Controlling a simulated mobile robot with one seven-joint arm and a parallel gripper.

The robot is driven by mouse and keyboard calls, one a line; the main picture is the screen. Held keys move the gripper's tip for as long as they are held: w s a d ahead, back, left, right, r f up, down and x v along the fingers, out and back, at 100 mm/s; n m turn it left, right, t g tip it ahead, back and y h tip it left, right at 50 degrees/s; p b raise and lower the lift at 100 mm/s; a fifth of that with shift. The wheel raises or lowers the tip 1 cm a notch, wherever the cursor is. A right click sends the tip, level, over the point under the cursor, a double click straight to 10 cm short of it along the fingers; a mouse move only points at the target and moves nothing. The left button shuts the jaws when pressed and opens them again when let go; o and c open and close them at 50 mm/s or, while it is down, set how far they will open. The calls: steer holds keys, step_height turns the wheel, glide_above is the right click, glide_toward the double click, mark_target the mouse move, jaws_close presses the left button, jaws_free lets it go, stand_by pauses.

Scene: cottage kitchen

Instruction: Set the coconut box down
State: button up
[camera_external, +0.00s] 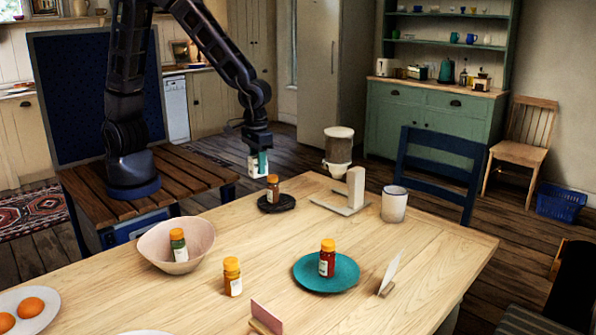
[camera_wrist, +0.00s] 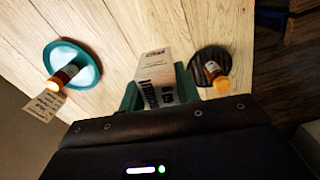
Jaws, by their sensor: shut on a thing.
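My gripper (camera_external: 259,160) is above the far edge of the wooden table, left of the middle. Its teal fingers are shut on a white box, the coconut box (camera_external: 254,166). In the wrist view the box (camera_wrist: 153,70) stands out between the two fingers (camera_wrist: 158,92), with dark print on its faces that I cannot read clearly. The box appears held in the air, clear of the tabletop (camera_external: 330,235); the exact gap is hard to judge. Part of the box is hidden by the fingers.
An orange-capped bottle stands on a dark round mat (camera_external: 290,203) near the gripper. A teal plate (camera_external: 305,280) holds a red bottle; a pink bowl (camera_external: 155,235) holds another. A white stand (camera_external: 354,188), cup (camera_external: 394,205) and card (camera_external: 391,268) stand rightward. Bare wood lies between mat and plate.

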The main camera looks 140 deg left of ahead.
steer(key=s+a+n, duration=0.5)
steer(key=a+n, duration=0.2)
steer(key=a, duration=0.6)
steer(key=s+a+n, duration=0.4)
steer(key=a+n, duration=0.2)
steer(key=a, duration=0.6)
steer(key=s+a+n, duration=0.5)
steer(key=a+n, duration=0.2)
steer(key=a, duration=0.6)
step_height(320, 180, down, 20)
steer(key=shift+d+r, duration=0.1)
steer(key=o, duration=1)
step_height(320, 180, up, 12)
